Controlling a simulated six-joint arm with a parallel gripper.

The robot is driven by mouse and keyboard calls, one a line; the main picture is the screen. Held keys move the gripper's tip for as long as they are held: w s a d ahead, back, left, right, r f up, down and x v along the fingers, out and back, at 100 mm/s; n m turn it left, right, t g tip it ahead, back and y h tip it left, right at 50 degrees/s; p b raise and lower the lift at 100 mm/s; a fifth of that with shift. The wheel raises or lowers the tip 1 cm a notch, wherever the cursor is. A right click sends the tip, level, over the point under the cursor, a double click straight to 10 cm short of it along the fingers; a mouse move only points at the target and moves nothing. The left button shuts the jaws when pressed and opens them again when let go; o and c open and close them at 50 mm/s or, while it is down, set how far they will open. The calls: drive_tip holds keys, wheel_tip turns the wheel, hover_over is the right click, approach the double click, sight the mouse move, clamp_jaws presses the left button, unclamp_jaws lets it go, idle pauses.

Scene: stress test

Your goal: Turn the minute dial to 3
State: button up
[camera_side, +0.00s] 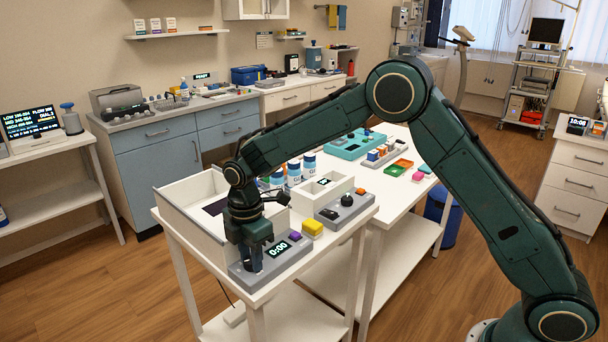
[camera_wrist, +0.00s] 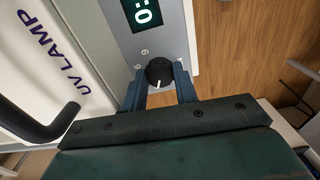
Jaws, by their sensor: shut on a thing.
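The minute dial is a round black knob (camera_wrist: 159,70) with a white pointer line, seen in the wrist view. The line points toward the bottom of the picture. Small printed figures stand on the panel at its upper left. My gripper (camera_wrist: 161,88) has one finger on each side of the knob and is shut on it. In the side view my gripper (camera_side: 250,258) reaches down onto the left end of the grey timer box (camera_side: 273,266) and hides the dial. The timer display (camera_side: 279,249) reads 0:00.
A purple button (camera_side: 295,236) and a yellow button (camera_side: 313,228) sit right of the display. A white box lettered UV LAMP (camera_wrist: 50,60) stands close beside the timer. Another grey box with a black knob (camera_side: 347,200) is farther right. The table edge is close.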

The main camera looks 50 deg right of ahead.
drive_tip(key=m, duration=0.4)
drive_tip(key=shift+m, duration=2.2)
drive_tip(key=o, duration=0.7)
drive_tip(key=shift+r, duration=0.15)
